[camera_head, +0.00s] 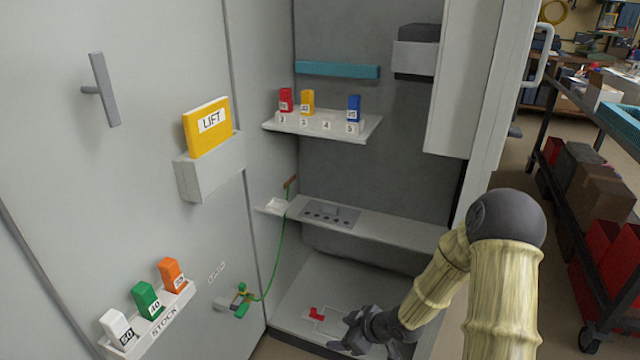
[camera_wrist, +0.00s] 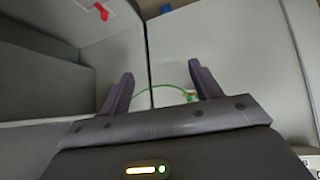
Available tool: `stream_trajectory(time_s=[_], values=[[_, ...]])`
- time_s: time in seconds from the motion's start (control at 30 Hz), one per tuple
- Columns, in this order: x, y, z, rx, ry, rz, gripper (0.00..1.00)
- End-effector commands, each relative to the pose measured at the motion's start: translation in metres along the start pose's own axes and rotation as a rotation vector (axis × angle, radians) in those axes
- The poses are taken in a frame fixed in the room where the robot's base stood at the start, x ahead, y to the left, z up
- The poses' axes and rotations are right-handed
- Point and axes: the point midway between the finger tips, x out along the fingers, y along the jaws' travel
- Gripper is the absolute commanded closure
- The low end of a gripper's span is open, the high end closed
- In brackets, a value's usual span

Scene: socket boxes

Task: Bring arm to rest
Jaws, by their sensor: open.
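My gripper (camera_head: 350,333) is low in the cabinet's bottom area, at the end of my arm, which comes in from the right. In the wrist view my gripper (camera_wrist: 158,85) has its two fingers spread apart with nothing between them. A small red piece (camera_head: 317,313) lies on a pale outlined patch of the cabinet floor, left of my gripper and apart from it. It also shows at the top of the wrist view (camera_wrist: 101,11). A green cord (camera_head: 279,262) hangs from the middle shelf to a green fitting (camera_head: 241,310) on the left wall.
An upper shelf (camera_head: 367,131) holds red, yellow and blue blocks. A STOCK rack (camera_head: 150,338) holds white, green and orange blocks. A yellow LIFT box (camera_head: 207,128) sits in a wall holder. The middle shelf (camera_head: 395,235) juts out above the cabinet floor. A cart stands right.

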Motion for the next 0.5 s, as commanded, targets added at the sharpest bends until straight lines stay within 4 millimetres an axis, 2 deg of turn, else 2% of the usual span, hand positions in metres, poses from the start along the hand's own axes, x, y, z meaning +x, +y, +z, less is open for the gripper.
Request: stream_trajectory(time_s=[0.1,0.27,0.5], values=[[-0.031,0.01,0.004,0.065,-0.141,0.085,0.36],[-0.077,0.015,0.009,0.196,-0.299,0.201,0.36],[-0.151,0.001,0.008,0.449,-0.449,0.356,0.36]])
